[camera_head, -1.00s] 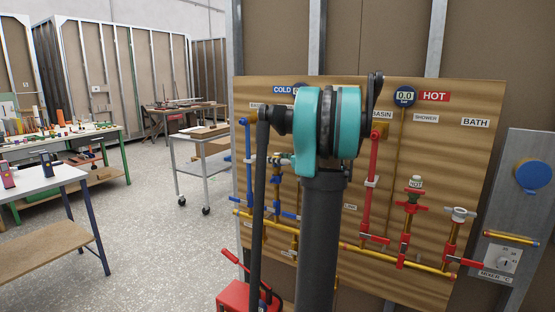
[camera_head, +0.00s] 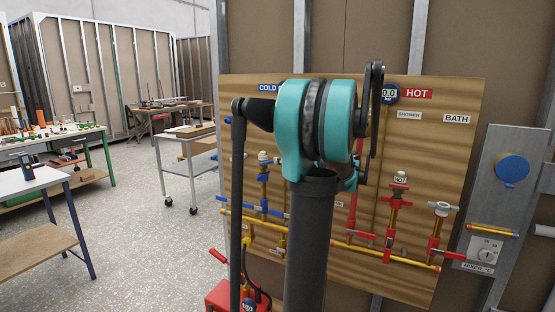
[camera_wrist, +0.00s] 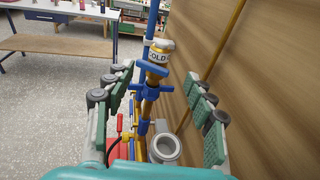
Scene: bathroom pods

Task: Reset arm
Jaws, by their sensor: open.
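My gripper (camera_wrist: 165,105) is open in the wrist view, its two green-padded fingers spread wide with nothing between them touching. Beyond and between the fingers stands a brass valve with a white cap marked COLD (camera_wrist: 160,52) and a blue handle. My arm stands upright in the middle of the head view, in front of the wooden pipe board (camera_head: 455,160). The arm hides part of the board, and the gripper is not clearly visible in the head view.
The board carries red HOT valves (camera_head: 397,202) and blue cold valves. A red box (camera_head: 222,297) sits on the floor below. A grey mixer panel (camera_head: 492,220) stands at right. A wheeled cart (camera_head: 184,160) and a bench (camera_head: 36,185) stand at left, with clear floor between.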

